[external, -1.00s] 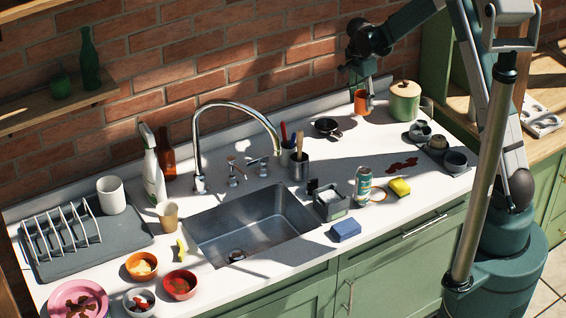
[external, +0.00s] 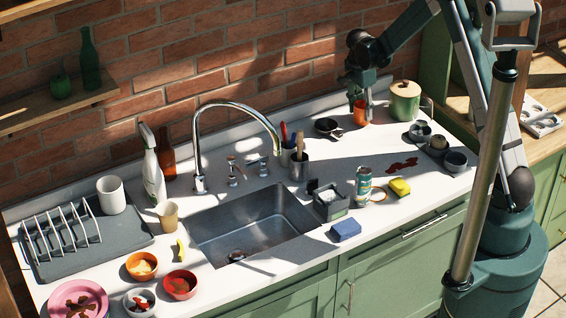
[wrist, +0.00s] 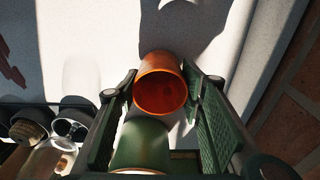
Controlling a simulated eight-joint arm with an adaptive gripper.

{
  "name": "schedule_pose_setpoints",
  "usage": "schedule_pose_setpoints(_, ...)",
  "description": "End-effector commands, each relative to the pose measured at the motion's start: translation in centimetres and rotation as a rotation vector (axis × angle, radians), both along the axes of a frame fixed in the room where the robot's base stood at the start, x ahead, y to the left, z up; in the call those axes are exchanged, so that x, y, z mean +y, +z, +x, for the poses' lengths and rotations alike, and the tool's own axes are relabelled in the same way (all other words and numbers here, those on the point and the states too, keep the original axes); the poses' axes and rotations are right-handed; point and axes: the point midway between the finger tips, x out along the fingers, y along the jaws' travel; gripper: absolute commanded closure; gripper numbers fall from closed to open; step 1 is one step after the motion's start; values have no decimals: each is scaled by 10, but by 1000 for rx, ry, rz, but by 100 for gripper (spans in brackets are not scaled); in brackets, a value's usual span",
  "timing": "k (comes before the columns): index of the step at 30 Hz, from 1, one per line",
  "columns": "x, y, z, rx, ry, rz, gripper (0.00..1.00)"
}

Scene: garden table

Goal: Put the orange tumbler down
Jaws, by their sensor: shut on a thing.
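The orange tumbler (external: 364,112) is near the back of the counter (external: 335,160), to the left of the green canister with a wooden lid (external: 405,103). My gripper (external: 361,101) is over it from above and hides part of it. In the wrist view the tumbler (wrist: 161,90) sits between the two green fingers of my gripper (wrist: 157,82), with its open mouth showing. The gripper is shut on it. I cannot tell whether its base touches the counter.
The canister also shows close by in the wrist view (wrist: 142,146). A small black pan (external: 327,126) lies to the left. Cups (external: 420,132) stand to the right. A red-brown spill (external: 402,163) lies in front. Some bare counter surrounds the tumbler.

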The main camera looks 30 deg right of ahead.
Motion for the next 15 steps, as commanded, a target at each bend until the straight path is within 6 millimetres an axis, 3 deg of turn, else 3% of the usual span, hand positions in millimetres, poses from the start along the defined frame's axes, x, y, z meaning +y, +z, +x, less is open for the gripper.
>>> schedule_pose_setpoints(14, 0, -5, 0, 0, 0, 0, 74)
schedule_pose_setpoints(15, 0, -4, 0, 0, 0, 0, 58)
